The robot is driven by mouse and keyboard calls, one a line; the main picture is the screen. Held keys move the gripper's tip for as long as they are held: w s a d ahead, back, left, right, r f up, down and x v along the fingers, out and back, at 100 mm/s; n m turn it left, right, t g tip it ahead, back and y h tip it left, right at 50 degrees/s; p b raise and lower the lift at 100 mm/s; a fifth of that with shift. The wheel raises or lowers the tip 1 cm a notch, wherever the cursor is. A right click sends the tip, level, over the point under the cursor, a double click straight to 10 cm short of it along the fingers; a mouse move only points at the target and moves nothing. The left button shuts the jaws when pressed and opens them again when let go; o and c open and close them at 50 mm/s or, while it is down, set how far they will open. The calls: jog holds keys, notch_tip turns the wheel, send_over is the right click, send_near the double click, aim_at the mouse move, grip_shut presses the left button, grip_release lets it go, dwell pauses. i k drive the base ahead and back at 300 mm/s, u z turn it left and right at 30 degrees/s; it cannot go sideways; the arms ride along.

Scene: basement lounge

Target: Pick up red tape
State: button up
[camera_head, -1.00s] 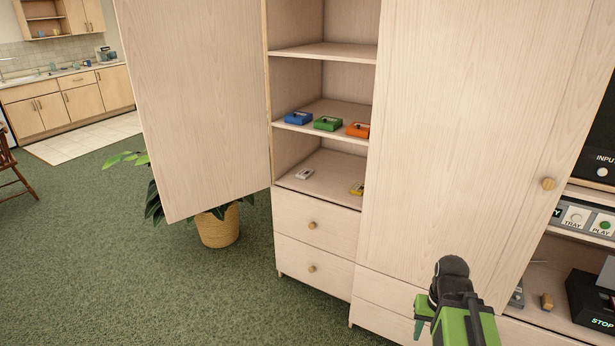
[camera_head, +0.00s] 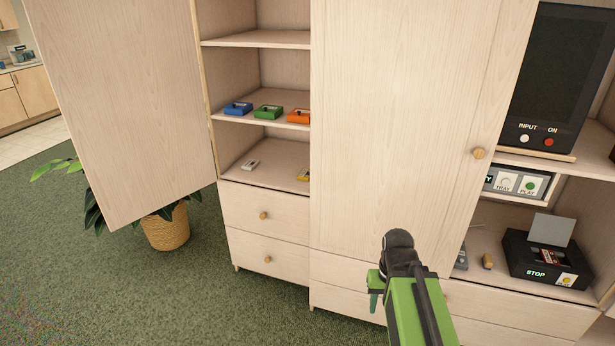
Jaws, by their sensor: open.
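Three small tapes lie in a row on a shelf of the open cabinet: a blue one (camera_head: 238,109), a green one (camera_head: 268,111) and an orange-red one (camera_head: 299,116). The orange-red one is the nearest to red on that shelf, at its right end by the closed door. A small item with red on it (camera_head: 549,257) also shows on the black STOP device (camera_head: 530,268) at the right; I cannot tell what it is. My gripper (camera_head: 376,289) is low in front of the closed door, apart from all the tapes. Its jaws are partly hidden by my green arm.
The open cabinet door (camera_head: 125,100) sticks out at the left, with a potted plant (camera_head: 166,228) behind its lower edge. A white item (camera_head: 251,164) and a yellow item (camera_head: 303,174) lie on the lower shelf. A screen (camera_head: 552,75) stands at the right. Carpet is clear at lower left.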

aim_at(548, 256)
jog(key=z, duration=1.7)
jog(key=i, duration=0.75)
jog(key=u, duration=1.8)
